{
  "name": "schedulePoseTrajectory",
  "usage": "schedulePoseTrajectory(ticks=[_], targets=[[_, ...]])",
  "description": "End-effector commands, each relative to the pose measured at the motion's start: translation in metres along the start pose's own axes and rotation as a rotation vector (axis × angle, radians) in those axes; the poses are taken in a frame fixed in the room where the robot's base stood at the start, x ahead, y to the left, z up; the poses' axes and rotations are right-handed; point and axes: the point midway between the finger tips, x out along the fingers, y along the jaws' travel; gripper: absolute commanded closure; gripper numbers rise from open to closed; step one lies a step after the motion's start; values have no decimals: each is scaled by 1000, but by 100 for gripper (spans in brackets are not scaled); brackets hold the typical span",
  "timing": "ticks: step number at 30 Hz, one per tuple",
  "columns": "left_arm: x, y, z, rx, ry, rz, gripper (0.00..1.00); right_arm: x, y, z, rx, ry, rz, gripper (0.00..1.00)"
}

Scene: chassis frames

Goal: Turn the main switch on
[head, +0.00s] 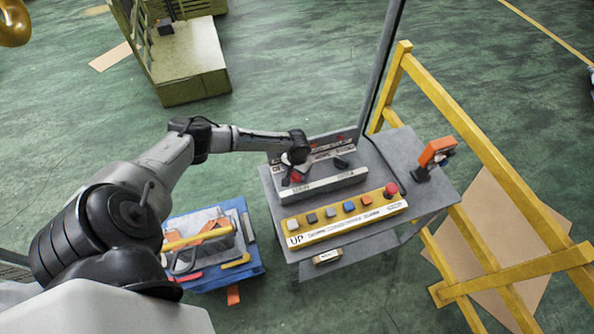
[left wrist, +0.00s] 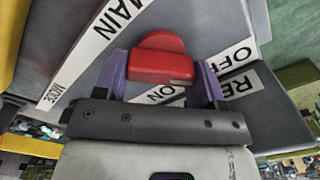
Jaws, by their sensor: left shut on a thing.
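The main switch is a red knob (left wrist: 160,60) on a grey sloped panel, near the printed labels MAIN, ON and OFF. In the head view the knob (head: 296,177) shows as a small red spot at the panel's left part, partly covered by my arm. My left gripper (left wrist: 164,76) is shut on the knob, with one purple finger on each side of it. In the head view the gripper (head: 294,160) reaches down to the panel from behind. The exact pointing of the knob is hard to tell. My right gripper does not show.
A yellow button box (head: 345,226) with several coloured buttons lies in front of the panel on the grey table (head: 425,195). An orange device (head: 434,152) stands at the table's right. Yellow railing (head: 480,140) borders the right side. A blue tool tray (head: 257,262) is at left.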

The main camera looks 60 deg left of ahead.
Motion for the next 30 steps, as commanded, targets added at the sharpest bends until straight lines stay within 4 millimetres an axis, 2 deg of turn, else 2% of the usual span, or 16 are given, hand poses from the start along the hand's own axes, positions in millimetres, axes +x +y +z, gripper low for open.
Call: schedulePoseTrajectory(ticks=[14,30], targets=[[0,2,1,429,-1,1,60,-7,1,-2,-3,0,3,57],[0,5,2,944,0,1,60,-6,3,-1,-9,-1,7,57]])
